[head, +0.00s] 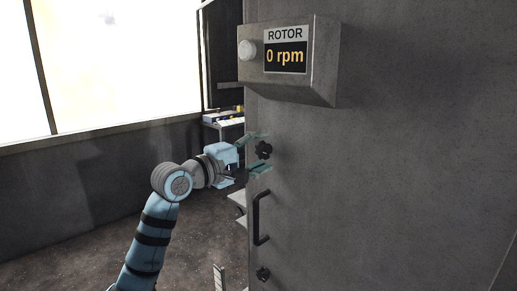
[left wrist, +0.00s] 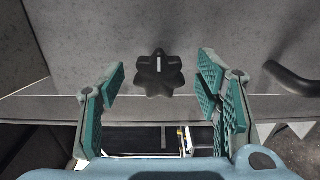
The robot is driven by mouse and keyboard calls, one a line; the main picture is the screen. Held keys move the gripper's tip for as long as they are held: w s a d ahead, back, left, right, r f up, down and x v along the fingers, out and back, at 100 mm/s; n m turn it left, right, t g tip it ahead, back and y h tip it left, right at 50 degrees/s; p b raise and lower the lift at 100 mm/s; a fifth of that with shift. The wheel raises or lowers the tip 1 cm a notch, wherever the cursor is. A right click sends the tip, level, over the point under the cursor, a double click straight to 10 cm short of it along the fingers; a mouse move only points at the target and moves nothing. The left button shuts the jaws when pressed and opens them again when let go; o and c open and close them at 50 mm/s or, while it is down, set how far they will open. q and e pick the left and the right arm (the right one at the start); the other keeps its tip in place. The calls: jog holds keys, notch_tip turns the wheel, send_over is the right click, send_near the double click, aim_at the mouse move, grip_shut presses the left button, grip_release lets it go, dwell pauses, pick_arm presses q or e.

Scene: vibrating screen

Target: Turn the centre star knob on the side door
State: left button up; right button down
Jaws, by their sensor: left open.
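The black star knob (head: 263,150) sits on the grey side door (head: 350,190), above the door handle. In the left wrist view the star knob (left wrist: 160,75) shows face-on with a pale upright mark at its top, centred between my fingers. My left gripper (head: 268,152) is open, with one teal finger above the knob and one below it in the head view. In the left wrist view the pads of my left gripper (left wrist: 162,85) stand apart on either side of the knob, with gaps visible. My right gripper is not in view.
A black bar handle (head: 257,218) is just below the knob; the handle also shows at right in the left wrist view (left wrist: 292,78). A second star knob (head: 262,274) is lower down. A rotor display box (head: 315,85) reading 0 rpm juts out above.

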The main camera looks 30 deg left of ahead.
pick_arm(q)
jog(key=shift+s, duration=0.1)
jog(key=c, duration=1.1)
jog(key=shift+r, duration=0.1)
jog(key=m+p, duration=0.3)
jog(key=shift+r, duration=0.15)
jog(key=m+p, duration=0.3)
jog(key=m, duration=0.1)
jog(key=shift+m, duration=0.3)
jog(key=m+p, duration=0.1)
jog(key=m, duration=0.6)
jog(key=shift+p, duration=0.3)
jog(key=shift+m, duration=1.7)
